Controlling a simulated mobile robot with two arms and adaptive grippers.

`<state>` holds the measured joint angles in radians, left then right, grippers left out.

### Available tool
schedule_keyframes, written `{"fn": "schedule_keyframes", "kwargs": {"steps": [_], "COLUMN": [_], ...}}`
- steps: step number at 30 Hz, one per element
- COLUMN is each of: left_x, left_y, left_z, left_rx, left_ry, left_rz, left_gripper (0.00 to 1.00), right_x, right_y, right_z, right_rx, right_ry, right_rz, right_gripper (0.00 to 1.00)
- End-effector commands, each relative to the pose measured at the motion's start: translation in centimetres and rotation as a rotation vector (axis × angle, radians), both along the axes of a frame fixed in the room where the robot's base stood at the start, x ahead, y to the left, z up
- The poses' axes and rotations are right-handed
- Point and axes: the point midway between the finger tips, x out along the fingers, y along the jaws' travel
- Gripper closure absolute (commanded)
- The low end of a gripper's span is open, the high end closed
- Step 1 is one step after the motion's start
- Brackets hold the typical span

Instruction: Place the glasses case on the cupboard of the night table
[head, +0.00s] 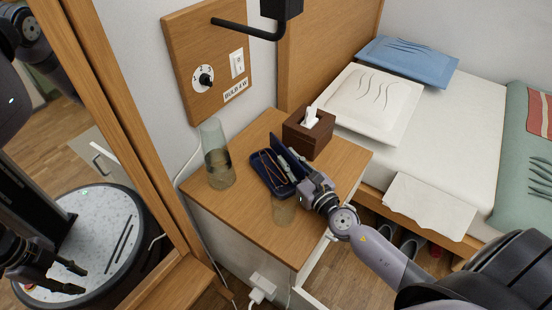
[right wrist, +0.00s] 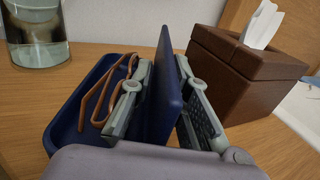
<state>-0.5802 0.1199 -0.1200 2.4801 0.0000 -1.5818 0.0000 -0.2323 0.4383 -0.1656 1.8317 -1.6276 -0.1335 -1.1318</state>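The glasses case (head: 265,168) is dark blue and lies open on the night table (head: 250,225), with brown-framed glasses (right wrist: 105,95) in its tray. Its lid (right wrist: 168,95) stands upright in the right wrist view. My right gripper (head: 305,187) is at the lid, one finger on each side. The fingers look closed on the lid, and the tray rests on the tabletop. In the mirror at the left, a dark gripper (head: 80,279), likely my left one, shows with its fingers apart, away from the case. The night table's front is partly hidden by my right arm.
A brown tissue box (head: 308,139) stands close behind the case. A glass vase (head: 217,160) stands to the left and a clear glass (head: 283,210) in front. The bed (head: 440,130) is at the right. The tabletop's front left is clear.

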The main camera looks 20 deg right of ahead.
Motion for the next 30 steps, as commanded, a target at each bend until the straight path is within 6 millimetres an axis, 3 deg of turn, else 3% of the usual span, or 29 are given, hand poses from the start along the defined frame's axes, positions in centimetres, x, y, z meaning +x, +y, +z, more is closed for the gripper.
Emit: {"fn": "schedule_keyframes", "kwargs": {"steps": [3, 11, 30], "left_x": [0.00, 0.01, 0.03], "left_y": [0.01, 0.01, -0.01], "left_z": [-0.02, -0.01, 0.05], "left_rx": [0.000, 0.000, 0.000], "left_ry": [0.000, -0.001, -0.002], "left_rz": [0.000, 0.000, 0.000], "left_gripper": [0.74, 0.74, 0.74], "right_x": [0.01, 0.04, 0.15], "right_y": [0.00, -0.01, -0.12], "right_z": [0.00, 0.05, 0.21], "right_rx": [0.000, 0.000, 0.000], "right_ry": [0.000, -0.001, -0.003], "right_rz": [0.000, 0.000, 0.000], "right_gripper": [0.83, 1.00, 1.00]}}
